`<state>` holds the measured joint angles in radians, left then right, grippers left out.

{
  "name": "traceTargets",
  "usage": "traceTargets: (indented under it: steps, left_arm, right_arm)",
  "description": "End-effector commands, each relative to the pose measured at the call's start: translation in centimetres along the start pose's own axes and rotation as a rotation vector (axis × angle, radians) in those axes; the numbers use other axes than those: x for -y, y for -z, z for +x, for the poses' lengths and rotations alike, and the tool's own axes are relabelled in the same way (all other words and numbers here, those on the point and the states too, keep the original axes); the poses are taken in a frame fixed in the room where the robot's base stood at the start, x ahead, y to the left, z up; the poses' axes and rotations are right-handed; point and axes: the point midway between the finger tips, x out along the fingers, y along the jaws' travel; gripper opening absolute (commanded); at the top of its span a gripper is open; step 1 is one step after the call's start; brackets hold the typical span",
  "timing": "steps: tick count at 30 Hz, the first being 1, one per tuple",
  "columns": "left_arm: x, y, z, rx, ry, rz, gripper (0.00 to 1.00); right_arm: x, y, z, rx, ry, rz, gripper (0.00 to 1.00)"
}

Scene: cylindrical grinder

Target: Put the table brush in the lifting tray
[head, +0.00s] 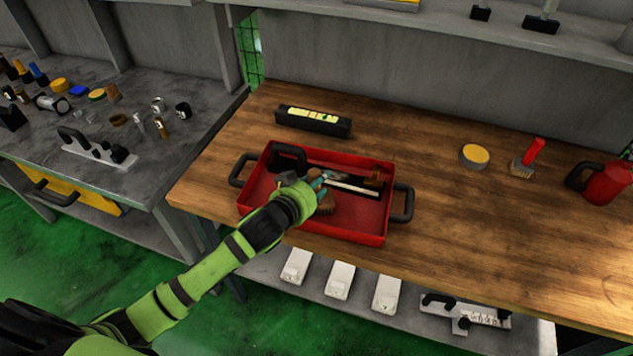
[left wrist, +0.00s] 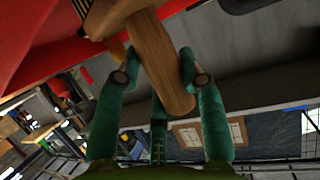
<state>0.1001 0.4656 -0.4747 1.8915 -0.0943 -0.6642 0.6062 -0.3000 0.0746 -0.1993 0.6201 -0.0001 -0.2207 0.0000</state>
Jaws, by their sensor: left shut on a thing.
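The red lifting tray (head: 345,234) with black side handles stands on the wooden bench. My left gripper (head: 318,186) is over the tray's middle, its fingertips partly hidden by my wrist. It is shut on the table brush (head: 318,200), whose brown part shows just below the fingers, inside the tray's outline. In the left wrist view the brush's wooden handle (left wrist: 158,62) lies between the teal fingers (left wrist: 160,85), with the red tray (left wrist: 40,45) close at the upper left. Whether the brush touches the tray floor I cannot tell. My right gripper is not in view.
The tray also holds a black item (head: 288,158), a pale strip (head: 350,187) and a brown-black piece (head: 375,181). A black box (head: 313,122) lies behind it. A yellow-topped tin (head: 474,155), a red-handled brush (head: 527,158) and a red can (head: 605,183) stand right. The bench between is clear.

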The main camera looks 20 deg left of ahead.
Motion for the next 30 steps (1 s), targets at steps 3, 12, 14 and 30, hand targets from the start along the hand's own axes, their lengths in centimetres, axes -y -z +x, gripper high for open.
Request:
traceTargets:
  steps: [3, 12, 14, 30]
  left_arm:
    - [0.0, -0.1, 0.1, -0.002, -0.001, 0.000, 0.00]
    - [0.0, -0.3, 0.1, 0.000, 0.000, 0.000, 0.63]
    - [0.0, -0.3, 0.1, 0.000, 0.000, 0.000, 0.63]
    - [-0.1, -0.2, -6.2, 0.001, -0.002, 0.001, 0.63]
  right_arm:
    - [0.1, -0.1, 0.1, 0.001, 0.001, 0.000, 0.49]
    - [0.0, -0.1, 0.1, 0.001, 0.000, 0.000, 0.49]
    - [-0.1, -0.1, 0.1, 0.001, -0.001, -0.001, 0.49]
    - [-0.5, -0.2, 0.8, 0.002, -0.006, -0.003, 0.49]
